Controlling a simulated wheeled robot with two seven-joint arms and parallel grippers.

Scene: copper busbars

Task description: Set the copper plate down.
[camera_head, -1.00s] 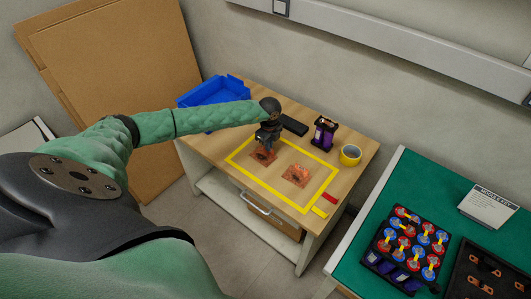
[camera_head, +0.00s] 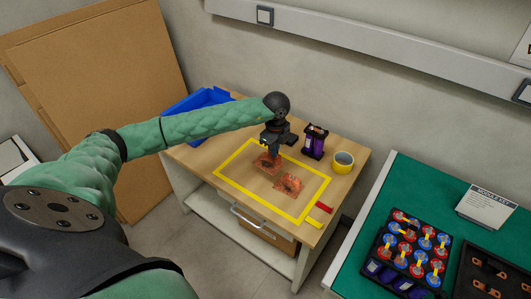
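My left gripper (camera_head: 275,148) reaches down over the wooden table inside a yellow taped rectangle (camera_head: 314,203). Its fingertips are at a copper plate (camera_head: 267,164) and seem shut on it, though the contact is small and dark. The plate is slightly tilted in the view; whether it touches the tabletop cannot be told. A second copper plate (camera_head: 288,186) with dark marks lies in the rectangle just right of and nearer than the first; their edges nearly meet in the view. My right gripper is not in view.
On the table, a blue bin (camera_head: 196,102) stands at back left, a black-purple block (camera_head: 315,141) and a yellow tape roll (camera_head: 343,162) at right. A green bench (camera_head: 398,190) with a tray of red and blue parts (camera_head: 408,254) is to the right. The rectangle's near left is clear.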

